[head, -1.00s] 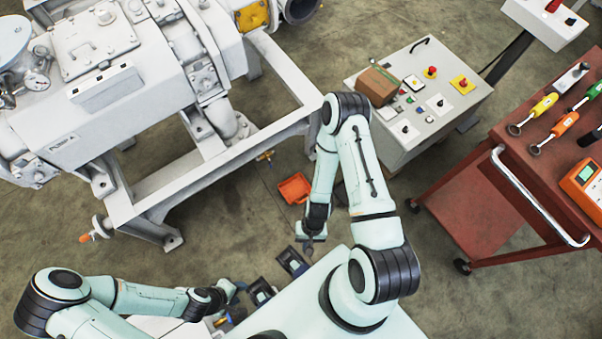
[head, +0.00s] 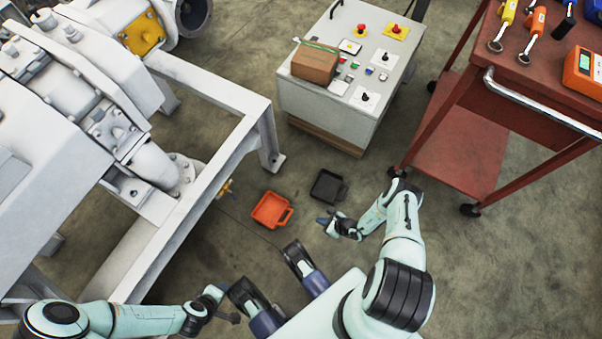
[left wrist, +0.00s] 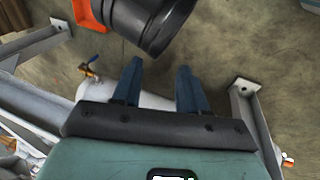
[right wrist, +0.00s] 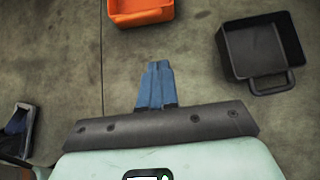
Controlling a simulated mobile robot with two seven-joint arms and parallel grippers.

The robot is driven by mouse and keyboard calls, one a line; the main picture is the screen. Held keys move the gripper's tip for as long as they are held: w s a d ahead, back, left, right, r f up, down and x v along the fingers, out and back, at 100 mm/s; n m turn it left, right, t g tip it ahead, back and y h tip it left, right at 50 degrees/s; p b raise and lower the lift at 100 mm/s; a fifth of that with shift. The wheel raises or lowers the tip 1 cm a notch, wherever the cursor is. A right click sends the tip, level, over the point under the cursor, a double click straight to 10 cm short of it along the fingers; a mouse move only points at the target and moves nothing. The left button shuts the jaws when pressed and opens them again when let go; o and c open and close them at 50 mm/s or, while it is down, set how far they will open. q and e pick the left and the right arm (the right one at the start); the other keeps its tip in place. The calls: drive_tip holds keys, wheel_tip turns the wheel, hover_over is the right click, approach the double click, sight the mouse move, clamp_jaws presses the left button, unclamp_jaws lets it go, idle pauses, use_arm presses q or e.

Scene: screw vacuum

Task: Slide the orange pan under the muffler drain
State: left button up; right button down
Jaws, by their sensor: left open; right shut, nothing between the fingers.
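The orange pan (head: 271,210) lies on the floor near the white frame's front leg, its handle at the right. It also shows at the top of the right wrist view (right wrist: 141,10) and, cut off, in the left wrist view (left wrist: 88,14). A small brass valve (head: 225,188), apparently the muffler drain, is left of the pan and not over it. My right gripper (right wrist: 155,66) is shut and empty, right of and below the pan in the head view, apart from it. My left gripper (left wrist: 158,72) is open and empty, farther from the pan at the lower left.
A black pan (head: 327,187) lies on the floor right of the orange one. A control cabinet (head: 335,115) with a cardboard box (head: 315,63) stands behind. A red cart (head: 455,150) is at right. The white frame (head: 190,195) bounds the left. Floor between the pans is clear.

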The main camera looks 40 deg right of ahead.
use_arm(q)
wheel_tip(320, 180, down, 3)
drive_tip(key=w+a+b, duration=0.2)
drive_tip(key=w+b, duration=0.1)
drive_tip(key=s+f+g+b, duration=0.1)
drive_tip(key=s+f+b, duration=0.1)
drive_tip(key=s+f, duration=0.3)
drive_tip(key=shift+s+a+f+n+g+b, duration=0.3)
drive_tip(key=shift+s+a+f+g+b, duration=0.1)
drive_tip(key=shift+s, duration=0.75)
use_arm(e)
drive_tip(key=w+r+x, duration=0.2)
drive_tip(key=x, duration=1)
drive_tip(key=shift+w+a, duration=0.25)
drive_tip(key=shift+a, duration=0.2)
use_arm(q)
drive_tip(key=shift+w+r, duration=0.1)
use_arm(e)
drive_tip(key=shift+f, duration=0.15)
